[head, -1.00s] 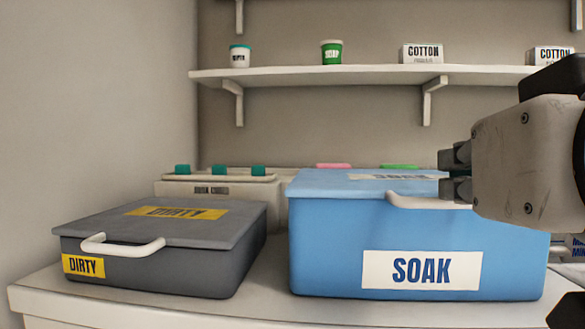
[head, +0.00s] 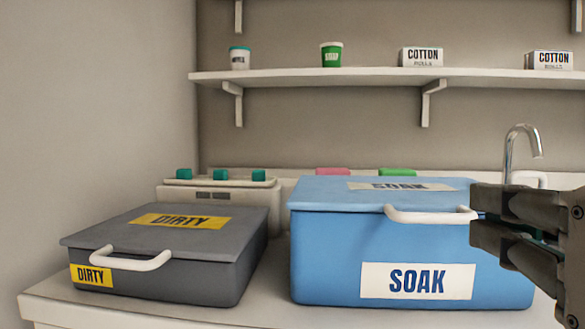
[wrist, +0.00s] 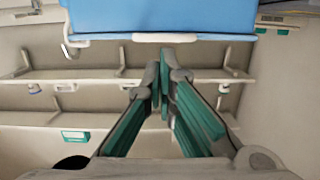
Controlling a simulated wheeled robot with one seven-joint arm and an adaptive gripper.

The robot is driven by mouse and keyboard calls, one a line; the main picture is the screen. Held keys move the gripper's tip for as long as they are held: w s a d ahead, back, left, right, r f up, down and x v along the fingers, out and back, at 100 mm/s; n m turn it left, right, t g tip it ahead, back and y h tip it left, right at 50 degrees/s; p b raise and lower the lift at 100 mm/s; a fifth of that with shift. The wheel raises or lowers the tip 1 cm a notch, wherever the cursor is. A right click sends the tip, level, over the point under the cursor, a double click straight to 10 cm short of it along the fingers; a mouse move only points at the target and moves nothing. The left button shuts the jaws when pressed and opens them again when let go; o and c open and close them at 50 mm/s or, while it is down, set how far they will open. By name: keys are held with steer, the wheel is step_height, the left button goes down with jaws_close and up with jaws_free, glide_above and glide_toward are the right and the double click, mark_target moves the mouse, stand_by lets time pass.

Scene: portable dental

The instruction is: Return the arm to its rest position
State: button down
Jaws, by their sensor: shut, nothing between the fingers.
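My gripper (head: 474,228) is at the right edge of the head view, in front of the right side of the blue SOAK box. Its fingers point left and overlap the right end of the box's white handle (head: 430,216) in the picture; I cannot tell the gap in depth. In the wrist view the two green-padded fingers (wrist: 164,82) come together at their tips, shut with nothing between them. The blue SOAK box (head: 340,255) has its lid down. It also shows at the top of the upside-down wrist view (wrist: 160,15). Most of my arm is out of view.
A grey DIRTY box (head: 180,275) with its lid down stands at left on the white counter (head: 60,305). Behind are a beige unit with teal knobs (head: 220,195) and a tap (head: 510,150). A wall shelf (head: 330,76) holds cups and cotton boxes.

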steer(key=d+f+g+y, duration=0.1)
steer(key=d+f+g, duration=0.2)
steer(key=f+g, duration=0.9)
steer(key=s+f+n+g+y, duration=0.2)
steer(key=s+f+g, duration=0.3)
steer(key=f, duration=0.9)
step_height(320, 180, up, 38)
steer(key=s+t+p, duration=0.1)
steer(key=t+p, duration=0.4)
steer(key=p, duration=3.1)
steer(key=shift+d+f, duration=0.15)
steer(key=shift+d, duration=0.15)
